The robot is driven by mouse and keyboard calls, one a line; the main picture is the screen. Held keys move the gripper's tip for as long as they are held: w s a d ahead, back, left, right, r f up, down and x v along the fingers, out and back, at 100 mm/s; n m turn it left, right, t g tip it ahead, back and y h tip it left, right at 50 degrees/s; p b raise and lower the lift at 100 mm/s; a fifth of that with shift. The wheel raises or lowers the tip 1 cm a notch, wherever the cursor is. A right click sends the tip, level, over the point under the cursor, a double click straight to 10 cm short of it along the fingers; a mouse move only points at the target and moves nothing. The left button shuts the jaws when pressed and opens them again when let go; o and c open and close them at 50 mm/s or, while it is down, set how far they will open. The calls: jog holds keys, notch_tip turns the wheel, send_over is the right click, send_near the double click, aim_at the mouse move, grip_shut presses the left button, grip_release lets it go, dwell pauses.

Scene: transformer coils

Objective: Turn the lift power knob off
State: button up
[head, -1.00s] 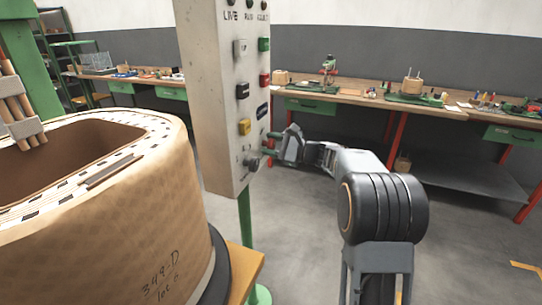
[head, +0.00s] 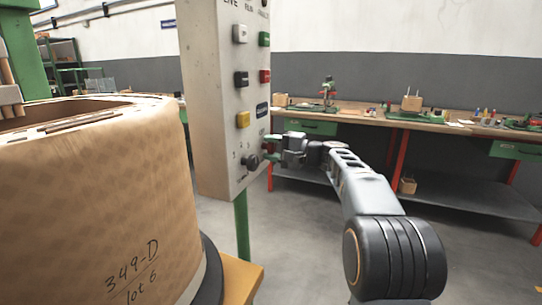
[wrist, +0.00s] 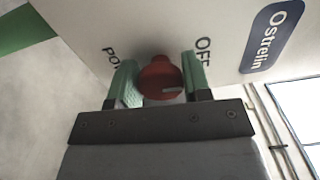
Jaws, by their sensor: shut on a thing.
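The lift control panel (head: 222,115) is a tall pale box on a green post in the head view. A red round knob (wrist: 160,73) with a light pointer mark stands out from the panel in the wrist view. The word OFF is printed beside it, and a partly hidden word starting with "PO" is on the other side. My gripper (head: 271,156) is at the panel's right edge in the head view. In the wrist view its two green fingers are shut on the red knob, one on each side. The gripper largely hides this knob in the head view.
A dark selector knob (head: 252,161) sits just left of my gripper, below a yellow button (head: 243,119). A large tan coil (head: 95,190) stands close on the left. A workbench (head: 350,115) runs along the back. Floor at right is clear.

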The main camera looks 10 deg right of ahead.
jog(key=shift+n+b, duration=0.3)
jog(key=shift+n, duration=0.1)
jog(key=o, duration=0.9)
jog(key=p+v, duration=0.2)
jog(key=v, duration=1.1)
jog(key=shift+s+d, duration=0.25)
jog(key=shift+d, duration=0.1)
